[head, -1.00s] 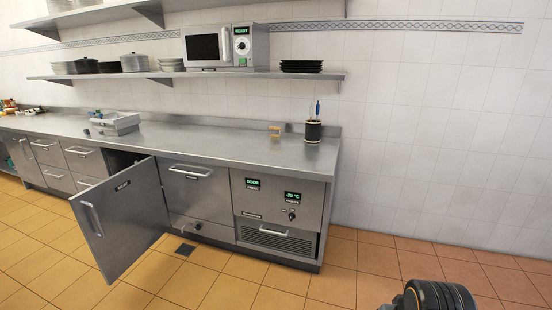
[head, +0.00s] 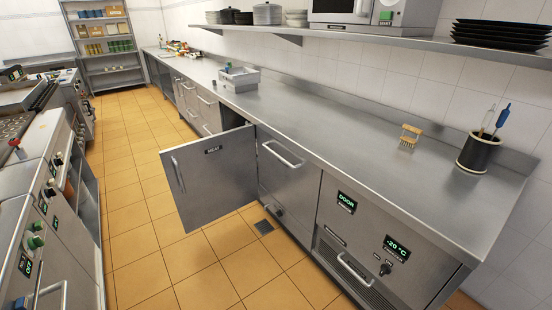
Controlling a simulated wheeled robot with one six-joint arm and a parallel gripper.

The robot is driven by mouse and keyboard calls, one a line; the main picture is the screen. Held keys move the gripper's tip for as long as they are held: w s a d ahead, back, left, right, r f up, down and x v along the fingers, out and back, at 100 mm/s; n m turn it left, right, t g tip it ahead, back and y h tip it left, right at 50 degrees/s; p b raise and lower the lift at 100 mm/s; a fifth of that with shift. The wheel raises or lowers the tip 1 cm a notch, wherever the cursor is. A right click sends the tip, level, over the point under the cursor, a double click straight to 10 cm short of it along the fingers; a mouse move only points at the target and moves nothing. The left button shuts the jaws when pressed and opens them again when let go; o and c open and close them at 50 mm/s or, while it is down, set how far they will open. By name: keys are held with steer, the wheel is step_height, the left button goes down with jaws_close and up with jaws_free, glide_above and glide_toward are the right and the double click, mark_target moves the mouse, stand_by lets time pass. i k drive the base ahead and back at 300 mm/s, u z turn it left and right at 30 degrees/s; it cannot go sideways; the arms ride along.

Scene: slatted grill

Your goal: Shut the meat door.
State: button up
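The meat door (head: 217,180) is a steel panel with a small dark label near its top and a vertical handle (head: 177,175) at its left side. It stands wide open in the head view, swung out from the steel counter (head: 330,138) over the floor. The cabinet opening behind it is mostly hidden by the panel. My gripper is not in view, so its position relative to the door does not show.
A closed cabinet door (head: 285,170) and a control panel reading DOOR and -20 °C (head: 365,240) are right of it. A stove line (head: 45,190) runs along the left. Tiled floor (head: 135,215) lies free between. A grey tray (head: 238,78) stands on the counter.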

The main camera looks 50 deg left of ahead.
mark_target(210, 178)
steer(key=u, duration=2.45)
steer(key=i, duration=1.4)
steer(key=u, duration=0.8)
steer(key=i, duration=1.65)
steer(key=z, duration=0.25)
